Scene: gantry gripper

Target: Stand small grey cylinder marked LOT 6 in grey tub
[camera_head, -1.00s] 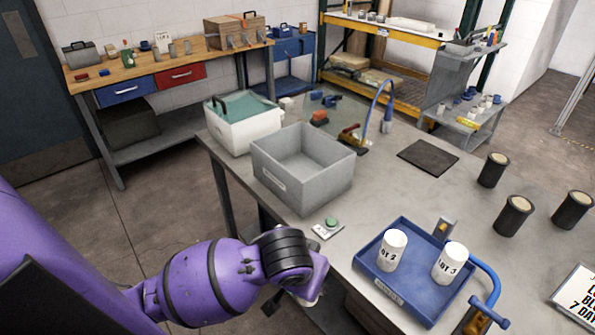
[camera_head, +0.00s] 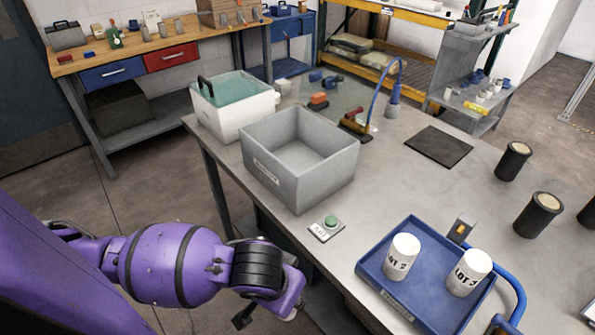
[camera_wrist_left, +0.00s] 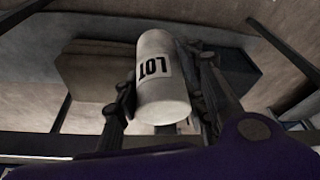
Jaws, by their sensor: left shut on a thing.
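A pale cylinder (camera_wrist_left: 158,85) with a black LOT marking is in my left gripper (camera_wrist_left: 165,105) in the left wrist view. The dark fingers are shut on its two sides. Its number is not readable. In the head view my left gripper (camera_head: 243,317) is low, left of the table's front edge, and partly hidden by my wrist; the held cylinder cannot be made out there. The grey tub (camera_head: 262,171) stands open on the table, above and right of the gripper in the picture. It looks empty inside. My right gripper is not in view.
A blue tray (camera_head: 425,312) holds two white LOT cylinders (camera_head: 402,257) (camera_head: 468,272). A green-button box (camera_head: 328,228) sits before the tub. A white bin (camera_head: 232,124) stands behind it. A blue-handled stand (camera_head: 378,100) and dark mat (camera_head: 438,147) lie behind right. Black cups (camera_head: 513,161) stand right.

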